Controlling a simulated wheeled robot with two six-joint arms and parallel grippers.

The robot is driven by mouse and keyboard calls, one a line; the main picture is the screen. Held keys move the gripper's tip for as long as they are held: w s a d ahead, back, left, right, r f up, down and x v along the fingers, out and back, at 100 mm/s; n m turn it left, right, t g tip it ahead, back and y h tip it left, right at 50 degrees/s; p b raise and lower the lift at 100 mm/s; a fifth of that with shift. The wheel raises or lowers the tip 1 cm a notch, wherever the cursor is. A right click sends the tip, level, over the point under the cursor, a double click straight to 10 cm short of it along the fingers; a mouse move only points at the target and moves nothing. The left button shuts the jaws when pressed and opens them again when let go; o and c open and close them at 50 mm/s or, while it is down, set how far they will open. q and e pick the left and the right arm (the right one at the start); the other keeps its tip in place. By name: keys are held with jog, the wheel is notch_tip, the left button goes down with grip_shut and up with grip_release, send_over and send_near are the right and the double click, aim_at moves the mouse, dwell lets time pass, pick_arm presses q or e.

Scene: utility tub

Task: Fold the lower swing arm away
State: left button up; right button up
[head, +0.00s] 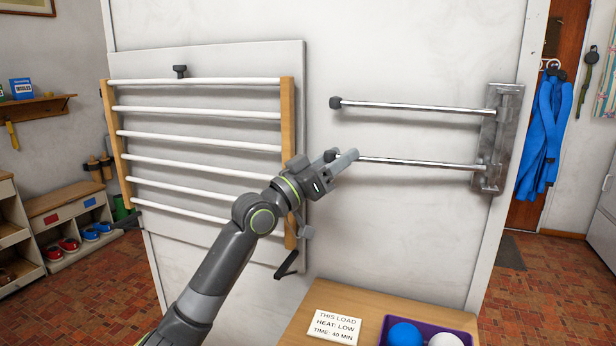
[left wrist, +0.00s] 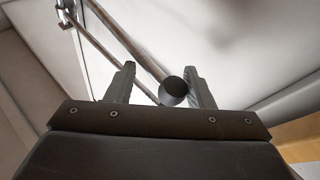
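The lower swing arm (head: 425,163) is a chrome rod sticking out leftward from a metal wall bracket (head: 497,140). Its dark end knob (head: 331,155) is at my left gripper (head: 343,160). In the left wrist view, the knob (left wrist: 173,91) shows between the two spread fingers (left wrist: 160,82), close to the right-hand finger. I cannot tell whether they touch. The gripper is open. The upper swing arm (head: 420,106), with its own dark knob, sticks out leftward above, roughly parallel. My right gripper is not in view.
A wall drying rack (head: 195,147) with white bars and wooden sides hangs left of the swing arms, behind my left arm. A wooden top (head: 290,335) below carries a card (head: 334,325) and a purple tray (head: 461,330) with balls. Blue cloth (head: 540,135) hangs right of the bracket.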

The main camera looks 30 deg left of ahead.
pick_arm(q)
jog(key=p+v, duration=0.5)
jog(key=v, duration=1.2)
jog(key=shift+p, duration=0.35)
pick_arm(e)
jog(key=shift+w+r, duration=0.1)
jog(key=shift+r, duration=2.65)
pick_arm(q)
jog(key=shift+w+a+f, duration=0.1)
